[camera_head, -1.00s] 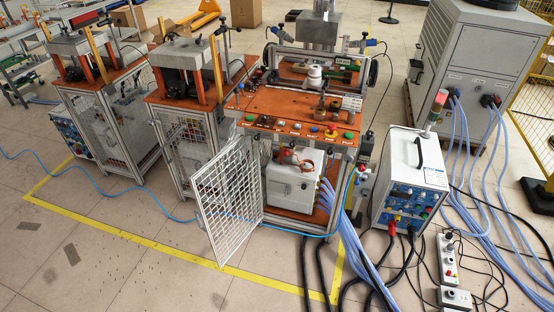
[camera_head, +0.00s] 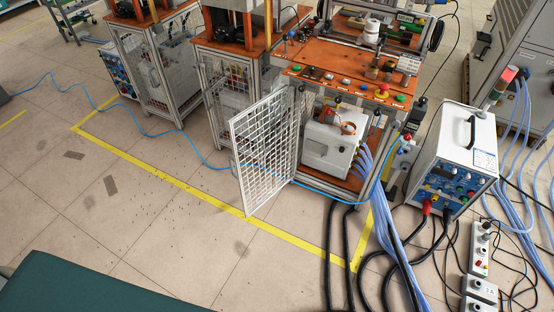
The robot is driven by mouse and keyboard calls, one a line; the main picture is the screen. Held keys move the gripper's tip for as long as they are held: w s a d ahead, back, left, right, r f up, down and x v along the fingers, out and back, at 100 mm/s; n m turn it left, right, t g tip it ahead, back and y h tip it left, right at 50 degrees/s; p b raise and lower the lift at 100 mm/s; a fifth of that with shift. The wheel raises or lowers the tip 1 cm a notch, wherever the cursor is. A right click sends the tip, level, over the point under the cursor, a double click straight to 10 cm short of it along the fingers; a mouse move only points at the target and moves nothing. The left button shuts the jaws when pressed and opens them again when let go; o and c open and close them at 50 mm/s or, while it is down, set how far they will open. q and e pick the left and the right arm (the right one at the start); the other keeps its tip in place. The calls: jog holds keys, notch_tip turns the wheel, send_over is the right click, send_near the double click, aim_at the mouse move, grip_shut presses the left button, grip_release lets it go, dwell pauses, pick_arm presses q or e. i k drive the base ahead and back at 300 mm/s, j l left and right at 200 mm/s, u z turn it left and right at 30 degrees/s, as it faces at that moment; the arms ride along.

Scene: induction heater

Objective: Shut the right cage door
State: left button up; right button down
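The right cage door (camera_head: 266,154) is a white wire-mesh panel in a pale frame. It hangs open at the lower front of the right-hand orange-topped workstation (camera_head: 345,82), swung out toward me and to the left. Its free edge stands near the yellow floor line. Through the opening I see a white box-shaped unit (camera_head: 329,144) on an orange shelf, with pale blue hoses at its right side. Neither of my grippers shows in the view.
A white and blue power unit (camera_head: 454,160) stands right of the workstation, with thick black cables and pale blue hoses (camera_head: 397,240) on the floor. A blue hose (camera_head: 140,132) crosses the floor at left. A dark green surface (camera_head: 75,287) fills the lower left corner. Floor before the door is clear.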

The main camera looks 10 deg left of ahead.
aim_at(234, 158)
jog(key=j+z, duration=0.3)
jog(key=z, duration=0.15)
jog(key=j+z, duration=0.5)
jog(key=j, duration=0.35)
jog(key=k+j+z, duration=0.15)
jog(key=j, duration=0.3)
jog(key=k+j+z, duration=0.1)
jog(key=j, duration=0.3)
jog(key=k+j+z, duration=0.1)
jog(key=j, duration=0.35)
jog(key=k+j+z, duration=0.15)
jog(key=j, duration=0.25)
